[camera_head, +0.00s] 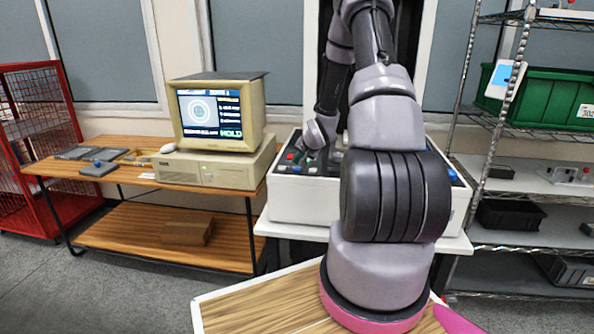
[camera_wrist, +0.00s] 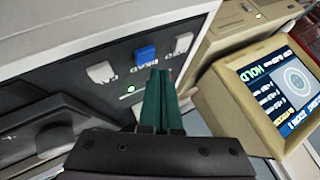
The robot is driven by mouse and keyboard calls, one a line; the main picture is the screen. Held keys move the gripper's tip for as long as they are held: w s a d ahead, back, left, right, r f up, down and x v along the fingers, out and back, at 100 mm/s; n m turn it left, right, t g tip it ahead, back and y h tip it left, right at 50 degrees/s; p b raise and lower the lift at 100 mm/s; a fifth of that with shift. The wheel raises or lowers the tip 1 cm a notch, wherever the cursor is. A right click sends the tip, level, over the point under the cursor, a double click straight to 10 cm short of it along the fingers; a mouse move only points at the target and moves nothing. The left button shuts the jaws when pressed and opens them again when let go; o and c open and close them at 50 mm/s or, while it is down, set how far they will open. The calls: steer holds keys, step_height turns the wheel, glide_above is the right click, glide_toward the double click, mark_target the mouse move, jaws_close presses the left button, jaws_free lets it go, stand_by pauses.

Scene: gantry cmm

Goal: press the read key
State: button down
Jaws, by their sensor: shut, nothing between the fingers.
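In the wrist view, a blue key (camera_wrist: 145,54) with an upside-down READ label stands on the dark sloping panel (camera_wrist: 85,65), between a white key (camera_wrist: 102,72) and another white key (camera_wrist: 182,43). My gripper (camera_wrist: 160,73) is shut and empty, its green fingertips just below and slightly right of the blue key in the picture, over or near its label. I cannot tell whether they touch the panel. A small green lamp (camera_wrist: 131,89) is lit below the keys. In the head view, my arm hides much of the white console (camera_head: 300,199).
A beige computer monitor (camera_head: 218,112) reading HOLD stands on a wooden bench (camera_head: 120,182) left of the console. It also shows in the wrist view (camera_wrist: 275,85). A wire rack (camera_head: 520,190) with a green bin (camera_head: 545,95) stands on the right; a red cage (camera_head: 45,145) is far left.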

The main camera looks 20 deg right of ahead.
steer(key=shift+r, duration=2.35)
step_height(320, 180, up, 14)
steer(key=n+h, duration=0.1)
steer(key=h, duration=0.1)
glide_above(298, 170)
steer(key=s+a, duration=0.4)
steer(key=s, duration=0.2)
steer(key=s+a+r+n+g, duration=0.15)
steer(key=s+a+r, duration=0.25)
steer(key=s+r, duration=0.4)
steer(key=s+a+r+y, duration=0.1)
steer(key=s+a+r, duration=0.1)
steer(key=s, duration=0.5)
steer(key=s+a+r+n+y, duration=0.1)
steer(key=s+a+r, duration=0.2)
steer(key=s+a, duration=0.2)
steer(key=s+a+r+n+y, duration=0.1)
steer(key=s+a+r, duration=0.2)
steer(key=s, duration=0.6)
steer(key=shift+s+a+r+y, duration=0.2)
steer(key=shift+s+y, duration=0.1)
steer(key=shift+s, duration=0.1)
steer(key=shift+d+g, duration=0.1)
steer(key=shift+g, duration=0.15)
